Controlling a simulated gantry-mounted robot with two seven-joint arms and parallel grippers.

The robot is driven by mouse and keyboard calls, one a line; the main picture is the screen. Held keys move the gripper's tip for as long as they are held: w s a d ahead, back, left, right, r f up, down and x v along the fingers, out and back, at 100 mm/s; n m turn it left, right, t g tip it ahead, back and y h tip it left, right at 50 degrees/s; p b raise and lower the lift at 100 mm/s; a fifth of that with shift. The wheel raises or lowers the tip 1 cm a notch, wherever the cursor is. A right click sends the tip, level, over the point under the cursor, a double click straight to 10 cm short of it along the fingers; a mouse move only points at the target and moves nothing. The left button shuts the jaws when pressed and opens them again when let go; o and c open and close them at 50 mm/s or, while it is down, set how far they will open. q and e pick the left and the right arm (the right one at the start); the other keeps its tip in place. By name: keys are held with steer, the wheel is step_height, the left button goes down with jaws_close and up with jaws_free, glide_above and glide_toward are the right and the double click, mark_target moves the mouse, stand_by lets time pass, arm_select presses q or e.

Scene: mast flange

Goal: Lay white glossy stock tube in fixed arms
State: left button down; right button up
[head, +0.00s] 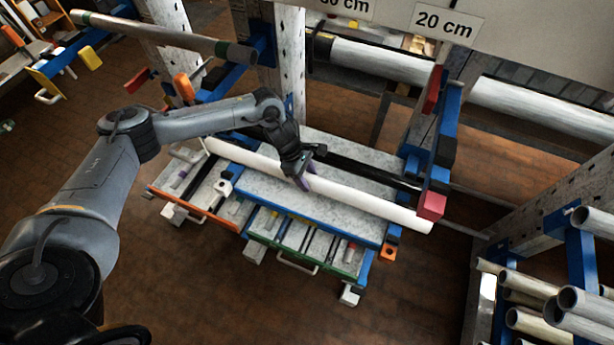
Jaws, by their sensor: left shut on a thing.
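The white glossy stock tube (370,203) lies slanted across the picture, its left end higher up and its right end lower right. My left gripper (302,181) is shut on the tube near its middle. The tube shows above the workbench (330,222); I cannot tell the exact gap. Its right end is close to the red block (432,205) at the front of a blue arm (441,160); whether they touch is unclear. Another blue arm (225,85) stands at the upper left post. My right gripper is not in view.
A dark bar (375,172) runs behind the tube. A grey-brown tube (165,38) rests at upper left. Several pipes (525,320) fill a rack at lower right. Brown floor (190,280) is clear in front.

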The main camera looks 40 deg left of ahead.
arm_select(q)
steer(key=shift+f+b, duration=2.4)
steer(key=shift+f, duration=0.3)
steer(key=shift+f+b, duration=1.2)
steer(key=shift+f, duration=0.1)
steer(key=shift+c, duration=1.9)
jaws_free()
steer(key=shift+f, duration=0.1)
